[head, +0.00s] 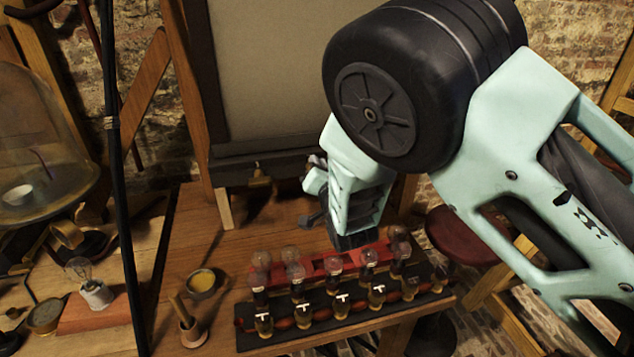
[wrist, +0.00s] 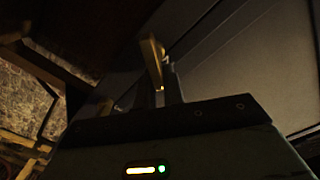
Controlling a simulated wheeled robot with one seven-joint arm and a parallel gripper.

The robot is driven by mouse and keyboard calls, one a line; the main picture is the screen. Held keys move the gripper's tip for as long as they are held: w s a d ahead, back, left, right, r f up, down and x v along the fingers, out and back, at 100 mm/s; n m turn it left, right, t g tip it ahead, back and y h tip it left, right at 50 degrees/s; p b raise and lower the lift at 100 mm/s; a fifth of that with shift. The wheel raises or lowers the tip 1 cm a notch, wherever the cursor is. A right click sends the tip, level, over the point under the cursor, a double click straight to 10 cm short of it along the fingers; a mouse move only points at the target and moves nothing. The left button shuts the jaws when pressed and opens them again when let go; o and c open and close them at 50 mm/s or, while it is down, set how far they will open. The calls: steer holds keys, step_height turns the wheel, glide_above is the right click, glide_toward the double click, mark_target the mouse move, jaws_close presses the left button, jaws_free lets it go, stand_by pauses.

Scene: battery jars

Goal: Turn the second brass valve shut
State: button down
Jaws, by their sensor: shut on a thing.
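In the wrist view, my gripper (wrist: 160,92) is shut on a narrow brass piece (wrist: 153,58), which looks like a valve handle. It stands upright between the two dark fingers, close to a pale framed panel. In the head view, my gripper (head: 318,176) is in front of the lower edge of that panel, and its fingertips and the held piece are hidden or too small to make out. A brass valve (head: 260,177) shows on the panel's lower ledge, left of my gripper and apart from it. I cannot tell the handle's exact angle.
A black rack (head: 434,295) with several T-marked brass-based pieces and glass bulbs stands below my gripper. A small bowl (head: 203,281), a pot with a stick (head: 190,330) and a lamp (head: 95,291) stand to the left.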

steer(key=m+b, duration=0.3)
steer(key=b, duration=0.4)
steer(key=f+m+b, duration=0.1)
steer(key=m+b, duration=0.3)
steer(key=b, duration=0.3)
steer(key=d+f+m+b, duration=0.1)
steer(key=m+b, duration=0.3)
steer(key=b, duration=0.3)
steer(key=shift+w+f, duration=0.1)
steer(key=shift+f, duration=0.05)
steer(key=shift+m, duration=0.3)
steer(key=c, duration=1.5)
jaws_free()
steer(key=b+v, duration=0.3)
steer(key=v, duration=1.4)
steer(key=shift+s, duration=0.25)
